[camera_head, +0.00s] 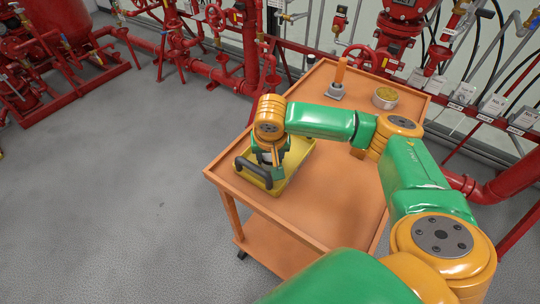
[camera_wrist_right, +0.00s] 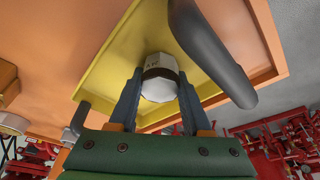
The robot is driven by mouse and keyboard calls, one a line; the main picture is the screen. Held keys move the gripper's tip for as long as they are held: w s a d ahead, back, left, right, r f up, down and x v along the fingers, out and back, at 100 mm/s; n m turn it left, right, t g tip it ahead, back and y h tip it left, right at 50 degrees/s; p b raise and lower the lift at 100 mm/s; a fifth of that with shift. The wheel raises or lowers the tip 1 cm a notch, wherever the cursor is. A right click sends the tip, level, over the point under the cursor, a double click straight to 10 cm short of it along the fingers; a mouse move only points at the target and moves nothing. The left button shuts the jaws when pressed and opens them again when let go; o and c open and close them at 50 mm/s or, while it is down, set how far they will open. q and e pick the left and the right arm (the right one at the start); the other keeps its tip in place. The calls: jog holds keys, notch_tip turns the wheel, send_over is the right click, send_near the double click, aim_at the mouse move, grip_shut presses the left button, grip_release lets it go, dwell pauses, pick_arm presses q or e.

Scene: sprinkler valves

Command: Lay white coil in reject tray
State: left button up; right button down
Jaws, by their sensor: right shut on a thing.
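My right gripper (camera_head: 272,165) reaches down over the yellow tray (camera_head: 298,166) at the near left of the orange cart top. In the right wrist view the fingers (camera_wrist_right: 160,84) are shut on the white coil (camera_wrist_right: 158,65), a pale faceted piece with a dark band. The coil is in front of the yellow tray floor (camera_wrist_right: 112,62), inside its outline; whether it touches the floor I cannot tell. In the head view the coil is mostly hidden by the gripper. My left gripper is not in view.
The tray has dark bar handles (camera_head: 251,172); one passes close to the fingers in the right wrist view (camera_wrist_right: 208,55). An upright orange-handled piece (camera_head: 339,78) and a round tin (camera_head: 385,97) stand at the cart's back. Red pipework (camera_head: 215,70) lies behind. The cart's middle is clear.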

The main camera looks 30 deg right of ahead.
jog(key=shift+c, duration=1.8)
grip_release()
jog(key=p+v, duration=0.1)
jog(key=v, duration=1.1)
jog(key=shift+r, duration=0.15)
